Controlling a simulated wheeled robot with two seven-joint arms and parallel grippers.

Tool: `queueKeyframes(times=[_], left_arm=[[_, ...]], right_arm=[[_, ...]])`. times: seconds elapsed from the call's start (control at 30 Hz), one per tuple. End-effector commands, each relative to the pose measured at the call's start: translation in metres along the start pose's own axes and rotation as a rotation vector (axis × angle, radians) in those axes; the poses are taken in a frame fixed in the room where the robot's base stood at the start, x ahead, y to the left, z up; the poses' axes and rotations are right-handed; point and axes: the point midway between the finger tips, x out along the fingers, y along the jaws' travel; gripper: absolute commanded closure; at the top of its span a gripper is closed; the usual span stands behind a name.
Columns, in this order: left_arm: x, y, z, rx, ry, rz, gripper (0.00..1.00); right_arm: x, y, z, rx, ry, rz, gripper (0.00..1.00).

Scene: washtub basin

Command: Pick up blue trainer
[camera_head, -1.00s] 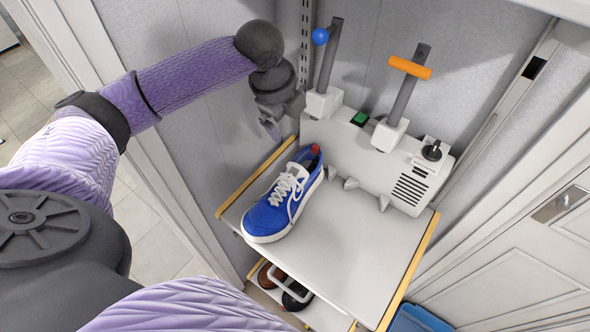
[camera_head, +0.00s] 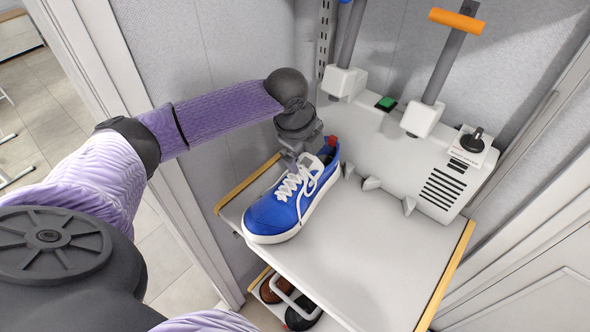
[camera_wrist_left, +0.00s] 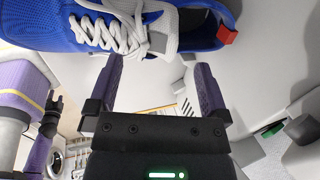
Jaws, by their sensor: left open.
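The blue trainer (camera_head: 271,213), with white laces, a white sole and a red heel tab, stands upright on the grey shelf top (camera_head: 375,265), toe towards me. My left gripper (camera_head: 299,158) is open beside the trainer's ankle opening, its fingers partly hidden by the shoe. In the left wrist view, the open fingers (camera_wrist_left: 160,72) reach up to the trainer (camera_wrist_left: 60,30), near its laces and tongue, with nothing seen clamped between them. At the left of that view a dark and purple gripper (camera_wrist_left: 46,125), seemingly my right one, shows small and unclear.
A grey machine (camera_head: 405,165) with levers, an orange handle (camera_head: 457,20), a green button (camera_head: 386,103) and pointed studs stands behind the trainer. Dark shoes (camera_head: 302,312) sit on a lower shelf. A wall lies close behind my left gripper. The shelf top right of the trainer is clear.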

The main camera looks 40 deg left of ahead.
Motion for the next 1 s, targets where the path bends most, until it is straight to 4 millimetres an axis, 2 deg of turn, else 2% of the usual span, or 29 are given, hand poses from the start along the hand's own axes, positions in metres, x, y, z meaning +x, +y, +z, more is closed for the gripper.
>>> queueKeyframes(times=[0.1, 0.23, 0.5, 0.9, 0.97, 1.0], left_arm=[[0.027, 0.005, 0.004, -0.001, -0.002, 0.005, 0.00], [0.049, 0.006, 0.005, 0.000, -0.001, 0.003, 0.00], [0.052, 0.005, 0.005, 0.001, -0.002, 0.001, 0.00], [0.052, 0.005, 0.005, 0.001, -0.002, 0.001, 0.85], [0.052, 0.005, 0.005, 0.001, -0.002, 0.001, 0.97], [0.052, 0.005, 0.005, 0.001, -0.002, 0.001, 1.00]], right_arm=[[0.012, -0.001, 0.002, 0.002, -0.002, -0.001, 0.41], [0.019, -0.001, 0.002, 0.003, -0.003, -0.002, 0.41], [0.019, 0.001, 0.002, -0.002, -0.001, 0.000, 0.41], [0.018, 0.001, 0.003, -0.002, -0.003, 0.001, 0.41], [0.018, 0.001, 0.003, -0.002, -0.003, 0.001, 0.41], [0.018, 0.001, 0.003, -0.002, -0.003, 0.001, 0.41]])
